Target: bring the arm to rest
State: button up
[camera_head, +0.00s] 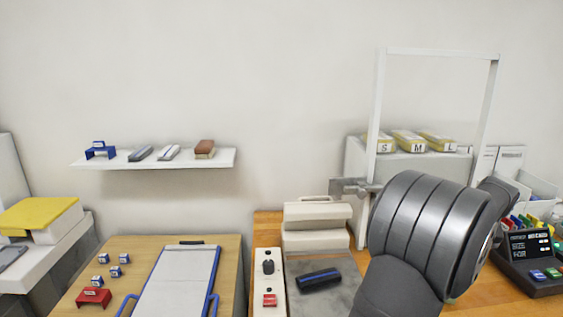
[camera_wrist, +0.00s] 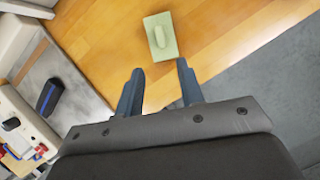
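My gripper (camera_wrist: 160,76) shows in the wrist view with its two blue-grey fingers spread apart. Nothing is between the fingers. A pale green block with a raised grip (camera_wrist: 161,38) lies on the wooden table (camera_wrist: 100,50), beyond the fingertips and apart from them. In the head view my grey arm fills the lower right, in front of the table and part of the white upright frame (camera_head: 440,52). I cannot make out my fingers in that view.
A grey mat with a dark blue-striped object (camera_head: 319,278) lies left of my arm. A cream box (camera_head: 317,213) stands behind it. Boxes marked S, M and L (camera_head: 409,141) sit by the frame. A dark display unit (camera_head: 531,247) is at right. A wall shelf (camera_head: 200,160) hangs left.

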jog(key=x, duration=1.3)
jog(key=shift+s+a, duration=0.1)
jog(key=r, duration=0.5)
jog(key=shift+s, duration=0.35)
jog(key=s+d+r, duration=0.2)
jog(key=s+r, duration=0.5)
jog(key=s, duration=0.4)
jog(key=w+a+r+n+y, duration=0.25)
jog(key=w+a+n, duration=0.45)
jog(key=w+a, duration=1.35)
jog(key=w+a+n+y, duration=0.1)
jog(key=w+a+n, duration=0.2)
jog(key=a, duration=1.3)
jog(key=w+a+r+n+g+y, duration=0.1)
jog(key=w+a+n, duration=0.2)
jog(key=a, duration=1.3)
jog(key=shift+r+n+y, duration=0.2)
jog(key=shift+n+y, duration=0.15)
jog(key=shift+n, duration=0.15)
jog(key=shift+d, duration=0.1)
jog(key=s+d+m, duration=0.2)
jog(key=d, duration=0.8)
jog(key=s+d+m+h, duration=0.1)
jog(key=s+d+m, duration=0.1)
jog(key=d, duration=0.8)
jog(key=shift+d+f+m+t+h, duration=0.2)
jog(key=shift+d+m+t+h, duration=0.1)
jog(key=shift+m+t, duration=0.1)
